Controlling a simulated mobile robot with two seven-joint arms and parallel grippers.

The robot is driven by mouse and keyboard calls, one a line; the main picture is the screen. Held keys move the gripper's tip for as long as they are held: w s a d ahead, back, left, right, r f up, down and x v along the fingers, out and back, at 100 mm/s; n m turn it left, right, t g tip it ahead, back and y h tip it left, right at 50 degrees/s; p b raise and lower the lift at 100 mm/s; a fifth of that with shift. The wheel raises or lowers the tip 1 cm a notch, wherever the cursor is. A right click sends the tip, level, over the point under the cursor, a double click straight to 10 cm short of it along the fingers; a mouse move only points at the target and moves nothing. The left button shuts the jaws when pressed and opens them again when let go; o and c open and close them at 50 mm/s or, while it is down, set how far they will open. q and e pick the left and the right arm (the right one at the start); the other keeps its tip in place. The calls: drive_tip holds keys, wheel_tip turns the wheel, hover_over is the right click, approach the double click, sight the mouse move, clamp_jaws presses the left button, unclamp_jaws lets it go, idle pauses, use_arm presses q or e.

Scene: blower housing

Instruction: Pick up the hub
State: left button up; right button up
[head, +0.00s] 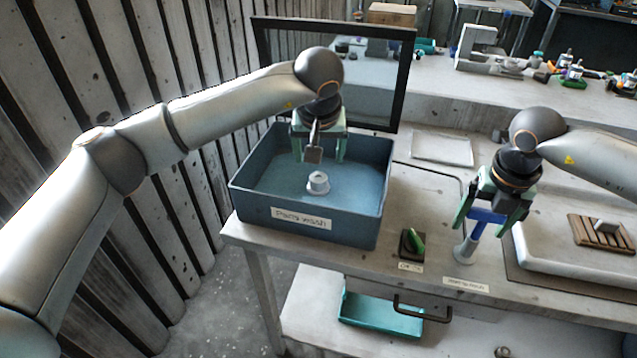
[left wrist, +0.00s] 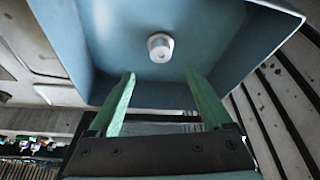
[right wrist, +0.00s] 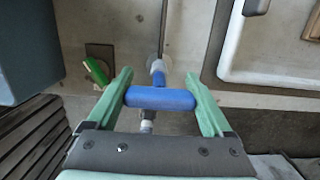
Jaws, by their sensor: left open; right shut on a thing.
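The hub (head: 318,182) is a small pale grey stepped cylinder standing on the floor of the blue parts wash bin. It also shows in the left wrist view (left wrist: 160,47), beyond the fingertips. My left gripper (head: 318,158) is over the bin, pointing down, open and empty, a little above the hub and apart from it. In the left wrist view its green fingers (left wrist: 160,75) are spread. My right gripper (head: 481,228) is shut on a blue handle (right wrist: 160,98) of a tool with a pale round lower end (head: 465,251), at the table front.
The blue bin (head: 252,203) has high walls around the hub. A green switch (head: 415,241) on a dark base sits right of the bin. A white tray (head: 530,262) with a slatted wooden rack (head: 590,238) lies at right. A dark-framed panel (head: 405,85) stands behind the bin.

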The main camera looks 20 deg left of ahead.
sight(318, 178)
use_arm(q)
drive_tip(key=x, duration=0.9)
drive_tip(key=shift+s+f, duration=0.15)
drive_tip(key=shift+f, duration=0.25)
clamp_jaws()
